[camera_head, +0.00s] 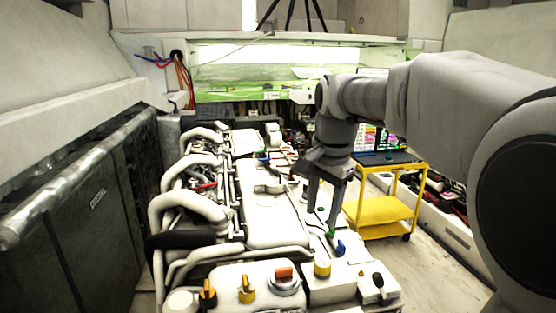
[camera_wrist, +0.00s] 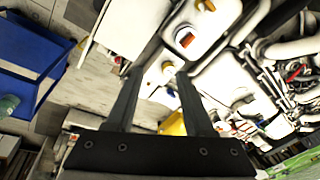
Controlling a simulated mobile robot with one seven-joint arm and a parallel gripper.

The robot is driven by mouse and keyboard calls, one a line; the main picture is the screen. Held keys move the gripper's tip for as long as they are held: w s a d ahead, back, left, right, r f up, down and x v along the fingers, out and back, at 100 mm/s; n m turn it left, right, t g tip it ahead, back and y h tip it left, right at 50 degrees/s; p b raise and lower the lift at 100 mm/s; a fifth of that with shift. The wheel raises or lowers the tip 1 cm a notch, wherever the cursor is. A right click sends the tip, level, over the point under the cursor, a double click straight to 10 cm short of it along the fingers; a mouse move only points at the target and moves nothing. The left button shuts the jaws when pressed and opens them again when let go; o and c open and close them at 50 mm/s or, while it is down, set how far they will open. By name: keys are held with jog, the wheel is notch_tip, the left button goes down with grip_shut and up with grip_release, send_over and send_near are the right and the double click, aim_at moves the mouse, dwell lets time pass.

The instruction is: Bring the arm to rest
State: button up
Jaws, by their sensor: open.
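My arm reaches in from the right of the head view and bends down at its wrist. My gripper (camera_head: 321,222) points down over the right side of a white engine (camera_head: 270,215). In the wrist view, my gripper (camera_wrist: 159,73) has its two dark fingers spread apart, with nothing held between them. The engine (camera_wrist: 228,82) lies beyond the fingertips there, with its orange and yellow caps near the top. I cannot tell the exact height of the fingertips above the engine.
A yellow cart (camera_head: 385,214) with a dark top stands right of my gripper. White pipes (camera_head: 185,208) run along the engine's left side. A grey panel marked DIESEL (camera_head: 85,215) is at left. A blue tray (camera_wrist: 38,48) shows in the wrist view. Bare floor (camera_head: 440,265) is at lower right.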

jog(key=s+d+f+n+t, duration=0.1)
jog(key=s+f+n, duration=0.1)
jog(key=s, duration=0.5)
jog(key=s+d+f+n+t, duration=0.1)
jog(key=s+n, duration=0.3)
jog(key=s, duration=0.4)
jog(key=s+d+f+n+t, duration=0.1)
jog(key=s+d+f+n, duration=0.2)
jog(key=s, duration=0.4)
jog(key=shift+s+d+f, duration=0.2)
jog(key=shift+s+f, duration=0.1)
jog(key=shift+s, duration=0.1)
jog(key=shift+c, duration=0.4)
jog(key=shift+w+r, duration=0.25)
jog(key=w+a+r+m+g, duration=0.15)
jog(key=w+r+m, duration=0.25)
jog(key=w, duration=0.5)
jog(key=m+g+p, duration=0.2)
jog(key=m+g, duration=0.2)
jog(key=m, duration=0.8)
send_over(284, 268)
notch_tip(284, 268, down, 16)
jog(key=shift+r, duration=0.15)
notch_tip(284, 268, down, 9)
jog(key=b, duration=0.5)
jog(key=shift+r+b, duration=0.2)
jog(key=shift+b, duration=0.2)
